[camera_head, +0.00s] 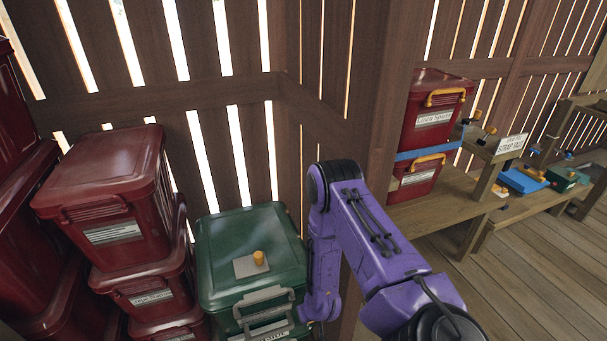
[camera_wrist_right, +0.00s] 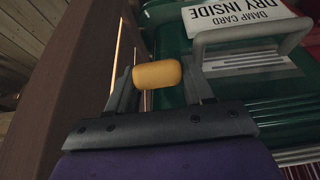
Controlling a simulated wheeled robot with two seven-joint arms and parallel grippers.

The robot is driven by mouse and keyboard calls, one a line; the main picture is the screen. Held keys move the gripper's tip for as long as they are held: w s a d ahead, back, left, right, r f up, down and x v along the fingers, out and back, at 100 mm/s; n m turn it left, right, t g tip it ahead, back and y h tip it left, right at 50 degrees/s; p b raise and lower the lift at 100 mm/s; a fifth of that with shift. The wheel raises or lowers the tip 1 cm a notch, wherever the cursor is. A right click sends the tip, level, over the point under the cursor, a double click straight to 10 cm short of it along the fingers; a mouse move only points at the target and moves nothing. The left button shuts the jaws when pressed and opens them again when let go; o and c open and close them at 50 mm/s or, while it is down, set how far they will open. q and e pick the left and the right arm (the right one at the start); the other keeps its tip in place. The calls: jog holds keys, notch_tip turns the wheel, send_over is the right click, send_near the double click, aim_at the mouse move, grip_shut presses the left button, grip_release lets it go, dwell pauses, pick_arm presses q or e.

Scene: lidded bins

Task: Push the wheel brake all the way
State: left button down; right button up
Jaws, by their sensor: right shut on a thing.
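In the right wrist view a short yellow-orange cylinder (camera_wrist_right: 158,74) sits between the fingertips of my right gripper (camera_wrist_right: 160,76). The gripper is shut on it, beside a green bin (camera_wrist_right: 172,90). It may be the wheel brake; I cannot tell, as its mounting is hidden. In the head view the green bin (camera_head: 220,240) stands on the left of my purple right arm, whose end hangs down along the bin's right side. The fingers are hidden there. My left gripper is not in view.
Stacked red bins (camera_head: 105,190) stand close on the left. A wooden post (camera_wrist_right: 70,70) is close to the gripper. Shelves with red bins (camera_head: 440,125) are at right; floor (camera_head: 545,265) there is clear.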

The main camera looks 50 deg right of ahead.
dwell(0.3)
jog(key=o, duration=0.7)
jog(key=p+v, duration=0.1)
jog(key=v, duration=0.9)
jog(key=shift+s+a+r, duration=0.1)
jog(key=shift+r, duration=0.1)
